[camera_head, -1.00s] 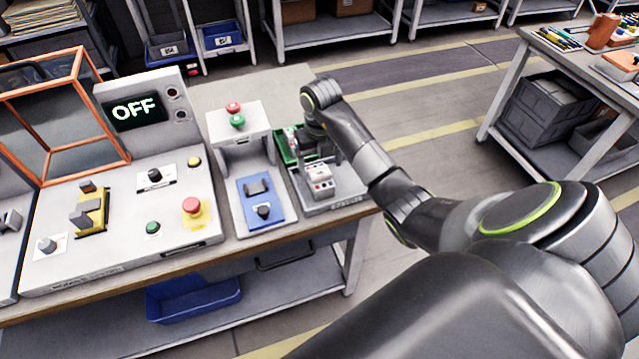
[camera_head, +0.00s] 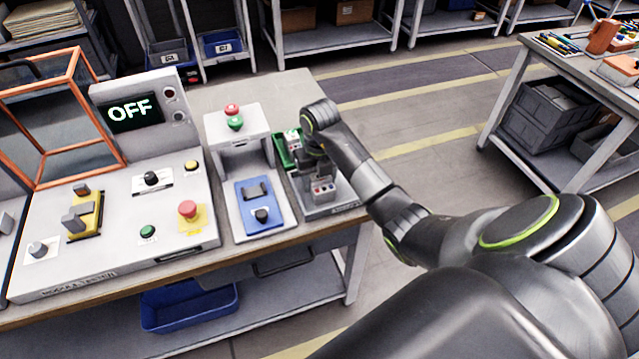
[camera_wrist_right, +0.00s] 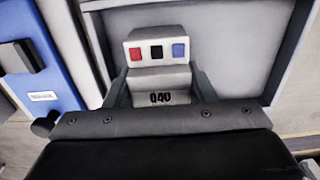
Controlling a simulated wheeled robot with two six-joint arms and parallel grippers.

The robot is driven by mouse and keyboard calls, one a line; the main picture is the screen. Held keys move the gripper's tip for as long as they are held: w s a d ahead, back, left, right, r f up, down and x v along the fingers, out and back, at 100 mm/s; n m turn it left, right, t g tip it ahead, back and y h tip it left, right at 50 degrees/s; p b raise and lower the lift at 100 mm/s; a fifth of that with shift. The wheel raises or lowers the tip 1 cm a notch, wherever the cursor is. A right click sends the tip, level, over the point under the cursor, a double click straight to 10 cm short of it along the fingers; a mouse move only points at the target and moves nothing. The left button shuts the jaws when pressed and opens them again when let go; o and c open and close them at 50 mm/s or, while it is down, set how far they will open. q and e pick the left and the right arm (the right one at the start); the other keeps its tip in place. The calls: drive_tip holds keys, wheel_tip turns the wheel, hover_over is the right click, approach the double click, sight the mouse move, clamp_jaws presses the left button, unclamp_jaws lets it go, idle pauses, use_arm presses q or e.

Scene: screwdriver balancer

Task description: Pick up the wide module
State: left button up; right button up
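A light grey module (camera_wrist_right: 158,78) marked 040, with red, black and blue squares on top, stands in the right wrist view. It also shows in the head view (camera_head: 322,189) on the grey tray at the bench's right end. My right gripper (camera_wrist_right: 161,90) has one finger on each side of this module, apart from each other, with what look like narrow gaps. In the head view my right gripper (camera_head: 316,168) points down over the tray, behind the module's front part. Another pale module (camera_head: 291,139) is partly hidden by the green bin. My left gripper is not in view.
A green bin (camera_head: 284,157) stands behind the module. A white stand with a blue plate (camera_head: 258,217) is just left of the tray (camera_head: 333,203). The tester console (camera_head: 120,250), its screen reading OFF, fills the bench's left.

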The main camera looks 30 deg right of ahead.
drive_tip(key=c, duration=0.6)
drive_tip(key=shift+o, duration=0.2)
drive_tip(key=shift+r, duration=0.15)
